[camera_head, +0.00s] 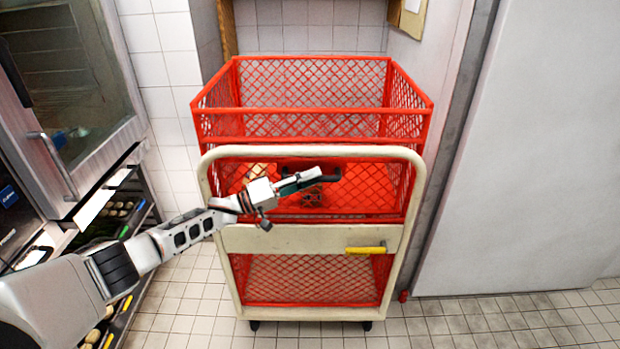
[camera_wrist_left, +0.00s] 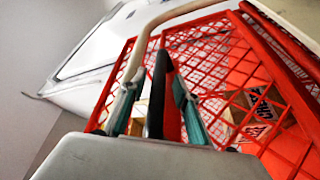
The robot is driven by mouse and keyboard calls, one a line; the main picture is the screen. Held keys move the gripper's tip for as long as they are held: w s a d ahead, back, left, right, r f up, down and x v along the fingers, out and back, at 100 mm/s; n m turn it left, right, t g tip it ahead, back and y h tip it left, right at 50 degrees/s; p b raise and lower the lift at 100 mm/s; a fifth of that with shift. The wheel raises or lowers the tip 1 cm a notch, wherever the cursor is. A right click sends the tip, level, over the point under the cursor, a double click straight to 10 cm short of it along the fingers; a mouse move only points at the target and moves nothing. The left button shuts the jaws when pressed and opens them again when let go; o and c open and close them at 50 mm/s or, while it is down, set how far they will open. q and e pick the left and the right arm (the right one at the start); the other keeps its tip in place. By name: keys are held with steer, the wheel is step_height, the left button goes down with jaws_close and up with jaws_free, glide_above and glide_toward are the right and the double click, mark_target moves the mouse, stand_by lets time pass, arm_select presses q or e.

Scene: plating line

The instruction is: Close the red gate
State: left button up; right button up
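A red mesh cage trolley (camera_head: 290,125) stands upright ahead, with a cream tube frame (camera_head: 418,190) across its front. Red mesh (camera_head: 385,190) shows inside the frame; I cannot tell which part is the gate or how far it stands open. A black handle (camera_head: 296,164) shows near the top of the frame. My left gripper (camera_head: 322,178) is at this handle. In the left wrist view its two teal-padded fingers (camera_wrist_left: 158,112) are apart, with the black handle (camera_wrist_left: 160,75) between them and gaps on both sides. My right gripper is not in view.
A glass-door oven (camera_head: 70,90) with racks below stands at the left. A grey wall panel (camera_head: 540,150) is at the right. A printed box (camera_wrist_left: 262,112) shows through the mesh. Tiled floor (camera_head: 500,325) is clear at front right.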

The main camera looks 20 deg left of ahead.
arm_select(q)
steer(key=v, duration=1.2)
steer(key=shift+r, duration=0.15)
steer(key=shift+s, duration=0.1)
steer(key=s+d+f+m+t+y, duration=0.25)
steer(key=s+d+f+y, duration=0.35)
steer(key=s+d+f, duration=0.85)
steer(key=s+a+f+m+g+y, duration=0.1)
steer(key=s+f+y, duration=0.3)
steer(key=s, duration=0.4)
steer(key=s+a+f+m+g+y, duration=0.2)
steer(key=s+f, duration=0.4)
steer(key=s, duration=0.3)
steer(key=shift+s+a+f+y, duration=0.3)
steer(key=shift+a+y, duration=0.3)
steer(key=shift+y, duration=0.4)
steer(key=shift+g, duration=0.25)
